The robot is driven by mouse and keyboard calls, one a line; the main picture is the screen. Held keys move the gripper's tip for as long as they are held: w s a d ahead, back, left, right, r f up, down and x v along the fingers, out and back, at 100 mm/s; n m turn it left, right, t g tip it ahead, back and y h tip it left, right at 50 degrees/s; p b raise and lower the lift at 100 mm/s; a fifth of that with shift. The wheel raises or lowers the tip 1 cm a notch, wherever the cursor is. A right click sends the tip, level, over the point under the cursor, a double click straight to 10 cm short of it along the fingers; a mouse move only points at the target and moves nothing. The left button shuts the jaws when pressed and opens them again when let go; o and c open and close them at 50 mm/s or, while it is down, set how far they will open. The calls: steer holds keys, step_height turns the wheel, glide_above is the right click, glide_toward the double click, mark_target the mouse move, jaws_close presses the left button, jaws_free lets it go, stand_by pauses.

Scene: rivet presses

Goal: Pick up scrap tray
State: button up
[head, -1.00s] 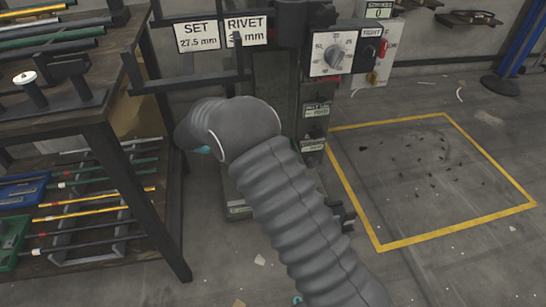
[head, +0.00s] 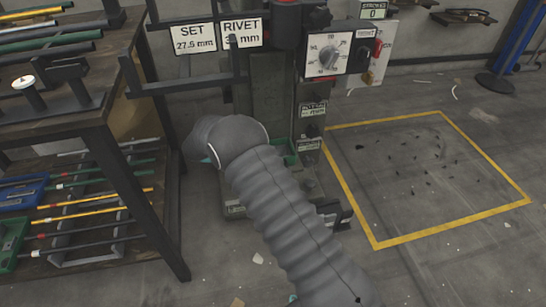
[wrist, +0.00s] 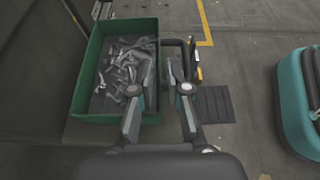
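The scrap tray (wrist: 88,75) is a green open box holding many grey metal scraps, at the left of the wrist view. In the head view only a little green of it (head: 291,159) shows at the foot of the press, behind my arm. My gripper (wrist: 163,70) is open, its two fingers apart. In the wrist view one finger lies over the tray's inside and the other outside its right wall, with that wall between them. Whether they touch the wall I cannot tell. In the head view my arm hides the gripper.
The rivet press (head: 268,95) stands over the tray, with a control box (head: 333,54) on its right. A rack of rods (head: 100,190) stands close on the left. A yellow-taped floor area (head: 375,247) on the right has only small debris.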

steer(key=shift+x, duration=2.7)
steer(key=shift+a+f, duration=0.1)
steer(key=shift+f, duration=0.05)
jaws_close()
